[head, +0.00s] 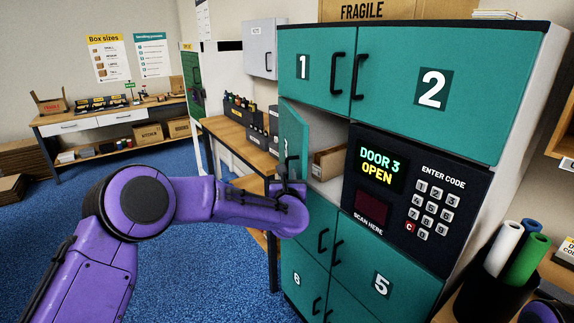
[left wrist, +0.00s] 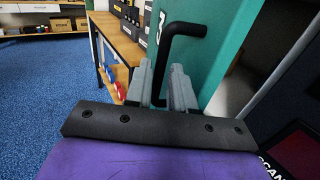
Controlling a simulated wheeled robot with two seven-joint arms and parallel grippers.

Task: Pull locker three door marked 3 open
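The locker three door (head: 293,140) is teal and stands partly open, swung out to the left. Its compartment shows a cardboard box (head: 330,162) inside. In the left wrist view the door (left wrist: 218,45) shows its edge-on "3" label and a black bar handle (left wrist: 182,30). My left gripper (left wrist: 166,88) has its two grey fingers on either side of the handle's upright bar, closed on it. In the head view my left gripper (head: 290,186) is at the door's lower part, largely hidden by my purple wrist. My right gripper is out of view.
The locker panel (head: 415,190) reads "DOOR 3 OPEN" beside a keypad. Doors 1 (head: 310,65), 2 (head: 440,90) and 5 (head: 375,275) are shut. A wooden bench (head: 240,135) stands close behind the open door. Blue carpet lies free to the left.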

